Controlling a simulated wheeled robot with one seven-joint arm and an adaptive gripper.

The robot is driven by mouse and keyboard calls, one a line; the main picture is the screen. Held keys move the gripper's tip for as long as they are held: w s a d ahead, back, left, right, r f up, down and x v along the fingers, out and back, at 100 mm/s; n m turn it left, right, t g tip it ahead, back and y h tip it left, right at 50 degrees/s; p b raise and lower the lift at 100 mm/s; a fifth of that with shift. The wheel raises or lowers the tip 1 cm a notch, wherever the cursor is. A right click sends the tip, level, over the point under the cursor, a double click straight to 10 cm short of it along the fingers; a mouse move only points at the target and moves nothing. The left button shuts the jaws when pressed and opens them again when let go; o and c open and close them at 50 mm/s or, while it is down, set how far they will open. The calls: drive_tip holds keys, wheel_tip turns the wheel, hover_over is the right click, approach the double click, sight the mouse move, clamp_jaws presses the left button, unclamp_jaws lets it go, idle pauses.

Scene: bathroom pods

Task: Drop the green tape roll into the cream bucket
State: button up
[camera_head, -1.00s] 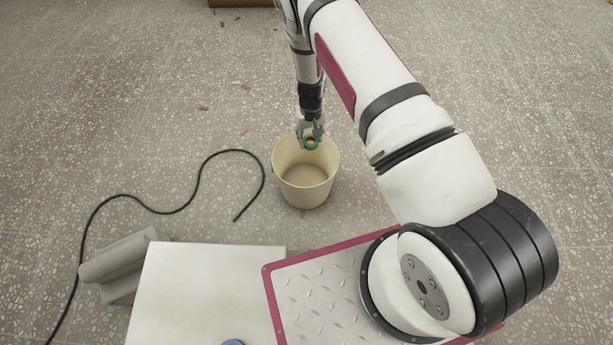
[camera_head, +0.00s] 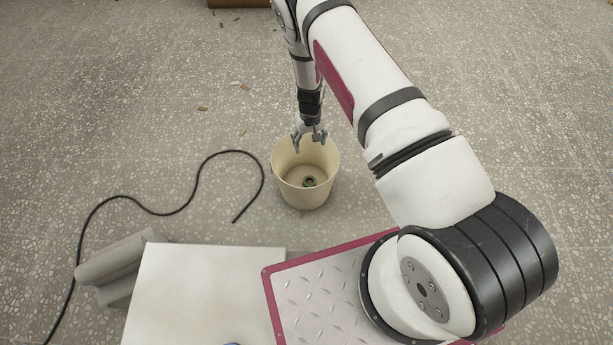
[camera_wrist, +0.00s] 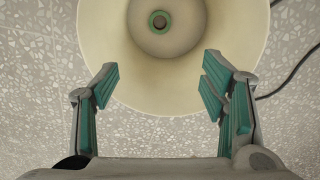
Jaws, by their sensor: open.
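The green tape roll (camera_head: 309,181) lies inside the cream bucket (camera_head: 287,187), on its floor. In the wrist view the tape roll (camera_wrist: 159,21) shows as a green ring on the bottom of the bucket (camera_wrist: 108,62). My gripper (camera_head: 310,147) is open and empty at the bucket's far rim, above the opening. In the wrist view my gripper's fingers (camera_wrist: 160,84) are spread wide, with nothing between them. The bucket stands upright on the floor.
A black cable (camera_head: 198,187) curls on the speckled floor left of the bucket. A white flat surface (camera_head: 205,290) and grey rolled or folded pieces (camera_head: 115,270) are at the lower left. Small brown scraps lie on the floor beyond. The floor right of the bucket is open.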

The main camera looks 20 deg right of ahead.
wheel_tip(320, 180, up, 12)
idle(0.5)
idle(0.3)
